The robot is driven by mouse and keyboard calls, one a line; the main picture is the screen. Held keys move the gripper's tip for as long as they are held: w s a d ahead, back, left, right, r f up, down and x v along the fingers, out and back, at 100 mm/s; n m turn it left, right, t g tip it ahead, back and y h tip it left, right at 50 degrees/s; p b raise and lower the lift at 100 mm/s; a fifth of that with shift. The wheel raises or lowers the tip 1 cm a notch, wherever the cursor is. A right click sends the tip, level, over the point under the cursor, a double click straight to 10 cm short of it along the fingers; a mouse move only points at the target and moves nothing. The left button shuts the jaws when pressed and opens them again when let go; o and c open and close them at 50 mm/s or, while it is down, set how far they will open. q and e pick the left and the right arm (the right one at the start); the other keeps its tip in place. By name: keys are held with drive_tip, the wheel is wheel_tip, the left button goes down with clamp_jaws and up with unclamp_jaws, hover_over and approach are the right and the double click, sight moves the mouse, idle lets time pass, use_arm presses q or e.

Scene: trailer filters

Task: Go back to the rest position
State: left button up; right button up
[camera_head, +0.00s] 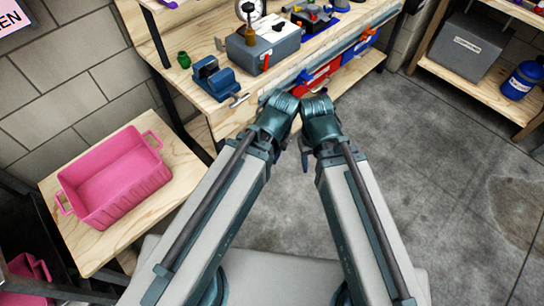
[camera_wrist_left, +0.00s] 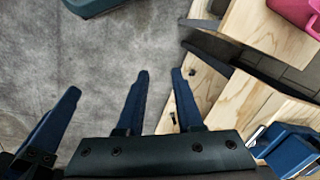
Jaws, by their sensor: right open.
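Both my arms reach forward from the bottom of the head view, with their wrists close together in front of the workbench (camera_head: 215,112). My right gripper (camera_head: 305,160) is open, mostly hidden behind its own arm, with only a small dark part showing. My left gripper (camera_wrist_left: 160,72) shows in the left wrist view, with two blue fingers apart and bare floor between them. It holds nothing. A third blue finger stands at the left of that view, probably from my right gripper. In the head view the left gripper is largely hidden behind its arm.
A pink bin (camera_head: 115,178) stands on a wooden table at the left. The bench holds a blue vise (camera_head: 214,78), a grey box (camera_head: 262,47) and tools. A shelf at the right holds a grey case (camera_head: 466,47) and a blue jug (camera_head: 522,80). The concrete floor (camera_head: 440,190) is clear.

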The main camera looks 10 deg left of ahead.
use_arm(q)
drive_tip(key=shift+s+d+f+m+h, duration=0.1)
drive_tip(key=shift+s+d+m+h, duration=0.2)
drive_tip(key=shift+s+d+m, duration=0.25)
wheel_tip(320, 180, up, 5)
drive_tip(key=p, duration=0.5)
drive_tip(key=shift+a+r, duration=0.1)
drive_tip(key=shift+r, duration=0.1)
